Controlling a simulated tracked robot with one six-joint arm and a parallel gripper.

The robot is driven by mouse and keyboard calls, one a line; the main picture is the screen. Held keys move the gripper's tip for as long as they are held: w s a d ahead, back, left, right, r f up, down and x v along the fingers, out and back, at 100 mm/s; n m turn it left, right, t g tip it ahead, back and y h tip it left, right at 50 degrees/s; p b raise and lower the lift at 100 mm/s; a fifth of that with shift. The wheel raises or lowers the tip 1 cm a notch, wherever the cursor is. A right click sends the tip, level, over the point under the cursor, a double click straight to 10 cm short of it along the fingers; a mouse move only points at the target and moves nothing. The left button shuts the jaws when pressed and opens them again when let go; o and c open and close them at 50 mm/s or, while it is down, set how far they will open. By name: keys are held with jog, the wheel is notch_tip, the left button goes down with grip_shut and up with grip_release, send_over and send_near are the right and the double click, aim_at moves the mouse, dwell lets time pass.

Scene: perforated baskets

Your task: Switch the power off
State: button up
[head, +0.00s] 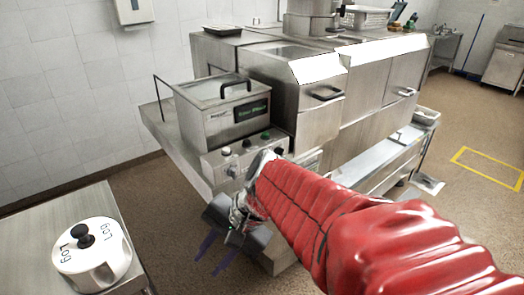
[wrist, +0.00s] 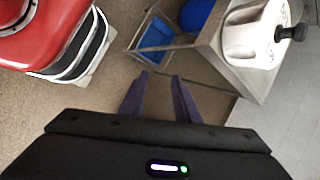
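A steel control panel (head: 240,157) with small black, white and green knobs or buttons sits at the front of a steel bath unit (head: 215,108) with a dark handle and a small display. I cannot tell which control is the power switch. A silver lever or knob (head: 234,171) shows on the panel's face. My gripper (head: 207,264) hangs below and in front of the panel, apart from it and pointing down to the floor. Its purple fingers show spread and empty in the wrist view (wrist: 160,76). My red arm hides the right part of the panel.
A white round pot (head: 92,254) with a black knob stands on a steel table (head: 40,225) at lower left; it also shows in the wrist view (wrist: 255,35). Steel counters stand behind; brown floor is free between.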

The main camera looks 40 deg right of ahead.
jog(key=w+d+m+t+y, duration=0.3)
jog(key=w+d+m, duration=0.25)
jog(key=m, duration=0.35)
jog(key=m+t+h, duration=0.8)
jog(key=m+t, duration=0.4)
jog(key=m, duration=1.1)
send_near(280, 152)
jog(key=s, duration=0.6)
jog(key=shift+d+f, duration=0.3)
jog(key=shift+d, duration=0.1)
jog(key=shift+w+y, duration=0.2)
jog(key=shift+y, duration=0.1)
jog(key=w, duration=1.3)
jog(key=shift+w+a, duration=0.25)
jog(key=shift+w, duration=0.05)
